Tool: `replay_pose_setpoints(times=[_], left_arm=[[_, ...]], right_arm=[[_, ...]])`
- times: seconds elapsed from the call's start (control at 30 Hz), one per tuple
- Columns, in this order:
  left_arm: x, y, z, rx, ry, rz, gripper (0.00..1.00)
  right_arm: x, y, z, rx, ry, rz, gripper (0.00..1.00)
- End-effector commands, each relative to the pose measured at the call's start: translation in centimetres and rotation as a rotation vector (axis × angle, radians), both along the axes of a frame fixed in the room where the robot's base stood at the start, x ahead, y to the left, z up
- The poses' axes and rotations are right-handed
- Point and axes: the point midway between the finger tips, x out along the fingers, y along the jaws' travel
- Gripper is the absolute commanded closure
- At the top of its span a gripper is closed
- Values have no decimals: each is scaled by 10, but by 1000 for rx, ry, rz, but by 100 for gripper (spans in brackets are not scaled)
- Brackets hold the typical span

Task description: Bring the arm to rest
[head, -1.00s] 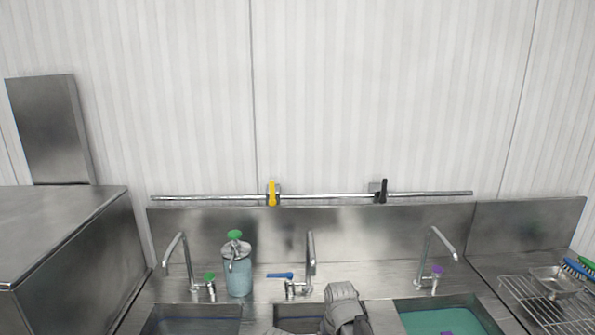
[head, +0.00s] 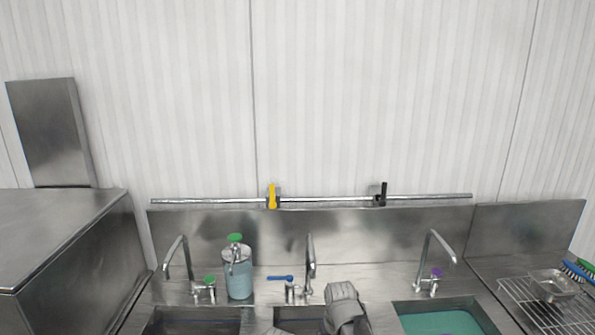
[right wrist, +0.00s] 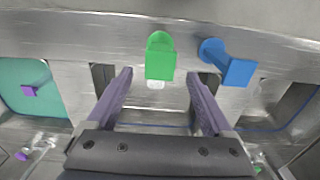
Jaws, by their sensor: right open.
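My right gripper (right wrist: 160,78) shows in the right wrist view with its two purple-grey fingers spread wide. It is open, with nothing held between the fingers. A green piece (right wrist: 160,60) shows in the gap between the fingertips, and a blue piece (right wrist: 236,70) shows to its right. I cannot tell how far they are from the fingers. In the head view a grey section of my arm stands at the bottom, in front of the middle sink, and its gripper is out of sight there. My left gripper is in neither view.
A steel sink counter has three basins, with faucets behind. The right basin holds teal liquid (head: 440,319). A green-topped soap bottle (head: 238,273) stands behind the left basin. A wire rack (head: 535,312) holds a metal pan at right. A steel cabinet (head: 60,240) stands at left.

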Motion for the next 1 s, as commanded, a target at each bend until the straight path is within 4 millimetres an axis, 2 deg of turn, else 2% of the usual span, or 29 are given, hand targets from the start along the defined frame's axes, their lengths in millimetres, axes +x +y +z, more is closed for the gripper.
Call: replay_pose_setpoints(times=[0.03,0.1,0.37,0.8,1.0], left_arm=[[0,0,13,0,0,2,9],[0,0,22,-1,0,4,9],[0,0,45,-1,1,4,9],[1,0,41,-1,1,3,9],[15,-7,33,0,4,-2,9]], right_arm=[[0,0,13,0,0,0,14],[0,0,22,0,0,0,14],[0,0,45,0,0,0,14],[-1,1,41,0,0,1,14],[-6,4,33,-10,-6,27,14]])
